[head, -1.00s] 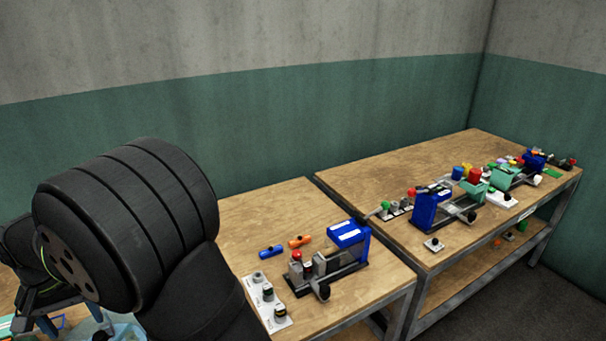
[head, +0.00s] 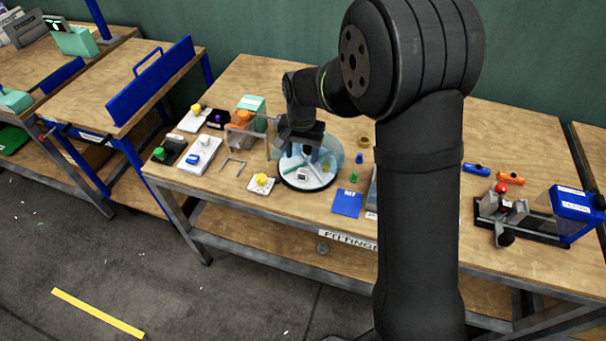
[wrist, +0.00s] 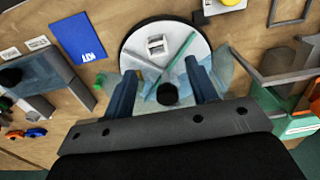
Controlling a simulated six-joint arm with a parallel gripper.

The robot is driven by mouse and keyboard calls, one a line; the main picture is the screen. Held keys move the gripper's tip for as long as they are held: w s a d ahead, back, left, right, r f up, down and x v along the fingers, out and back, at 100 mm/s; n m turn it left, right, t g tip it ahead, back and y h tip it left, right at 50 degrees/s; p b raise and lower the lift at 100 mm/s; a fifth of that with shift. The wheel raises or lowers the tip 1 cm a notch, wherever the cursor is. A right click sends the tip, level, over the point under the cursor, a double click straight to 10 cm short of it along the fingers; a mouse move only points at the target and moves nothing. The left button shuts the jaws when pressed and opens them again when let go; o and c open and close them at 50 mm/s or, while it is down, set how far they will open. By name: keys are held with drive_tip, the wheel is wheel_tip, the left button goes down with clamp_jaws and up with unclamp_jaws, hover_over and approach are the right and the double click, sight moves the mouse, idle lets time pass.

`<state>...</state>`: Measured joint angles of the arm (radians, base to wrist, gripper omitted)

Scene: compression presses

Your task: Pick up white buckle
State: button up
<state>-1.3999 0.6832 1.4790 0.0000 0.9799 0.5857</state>
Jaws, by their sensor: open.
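The white buckle (head: 303,174) is a small white square piece on a round white tray (head: 290,182) with a black rim. In the wrist view the buckle (wrist: 157,46) sits in the upper part of the tray (wrist: 185,29), just beyond my fingertips. My gripper (head: 306,153) is over the tray; in the wrist view (wrist: 161,68) its two blue fingers are apart with nothing held between them. The buckle lies clear of both fingers. A green bar (wrist: 178,57) on the tray runs beside the buckle.
A clear curved guard (head: 329,152) stands around the tray's back and right. A blue card (head: 347,204), a green peg (head: 354,177) and a yellow knob on a white plate (head: 262,181) lie close by. A press (head: 515,211) stands at the right.

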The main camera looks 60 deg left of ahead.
sight(303, 171)
drive_tip(key=f, duration=0.7)
drive_tip(key=shift+d+f, duration=0.2)
drive_tip(key=shift+f, duration=0.2)
drive_tip(key=c, duration=1)
